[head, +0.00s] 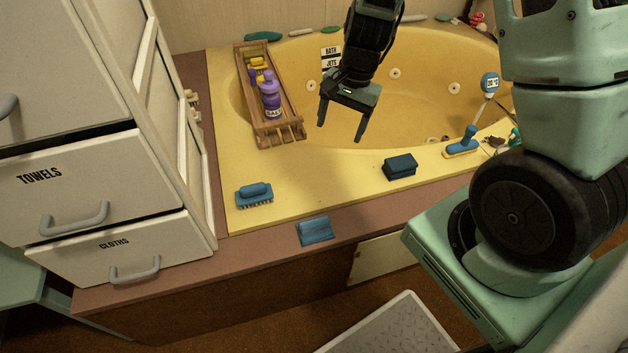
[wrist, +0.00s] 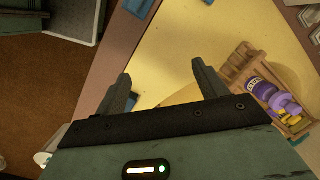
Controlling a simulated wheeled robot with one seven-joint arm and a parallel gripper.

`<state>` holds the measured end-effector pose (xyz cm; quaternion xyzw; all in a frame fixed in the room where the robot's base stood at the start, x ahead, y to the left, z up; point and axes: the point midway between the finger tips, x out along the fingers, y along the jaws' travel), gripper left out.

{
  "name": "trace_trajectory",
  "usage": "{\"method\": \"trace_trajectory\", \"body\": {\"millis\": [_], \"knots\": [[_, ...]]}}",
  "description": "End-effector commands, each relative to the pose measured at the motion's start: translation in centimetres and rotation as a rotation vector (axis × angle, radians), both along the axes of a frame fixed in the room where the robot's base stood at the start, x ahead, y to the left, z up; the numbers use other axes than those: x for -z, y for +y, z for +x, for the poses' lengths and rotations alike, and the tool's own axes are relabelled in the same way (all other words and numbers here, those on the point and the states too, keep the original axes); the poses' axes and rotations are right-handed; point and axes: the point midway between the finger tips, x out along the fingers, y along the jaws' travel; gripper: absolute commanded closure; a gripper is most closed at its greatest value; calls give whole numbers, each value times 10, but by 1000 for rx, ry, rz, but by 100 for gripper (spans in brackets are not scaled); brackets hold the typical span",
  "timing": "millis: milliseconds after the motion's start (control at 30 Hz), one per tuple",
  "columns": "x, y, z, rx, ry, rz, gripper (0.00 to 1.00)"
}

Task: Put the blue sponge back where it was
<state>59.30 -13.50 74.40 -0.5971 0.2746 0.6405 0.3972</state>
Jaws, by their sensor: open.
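My gripper (head: 340,134) hangs open and empty above the tub's near inner edge; its fingers also show in the wrist view (wrist: 163,78). A dark blue block (head: 400,168) sits on the yellow rim, right of and below my gripper in the head view. A flatter blue piece (head: 315,231) lies on the brown ledge at the front; it also shows at the top of the wrist view (wrist: 138,7). I cannot tell for sure which of these two is the sponge. A blue brush (head: 254,194) with bristles stands on the rim's left corner. Nothing marks the former place.
A wooden caddy (head: 290,105) with a purple bottle (head: 271,97) lies across the rim at left. White drawers (head: 100,190) border the left. The rim between the brush and the dark block is clear.

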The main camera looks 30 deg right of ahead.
Motion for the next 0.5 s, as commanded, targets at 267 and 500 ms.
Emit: {"method": "trace_trajectory", "body": {"millis": [267,500], "knots": [[-97,174,-120,-1083,-123,-7,28],[-122,197,-195,-1594,-168,-106,28]]}}
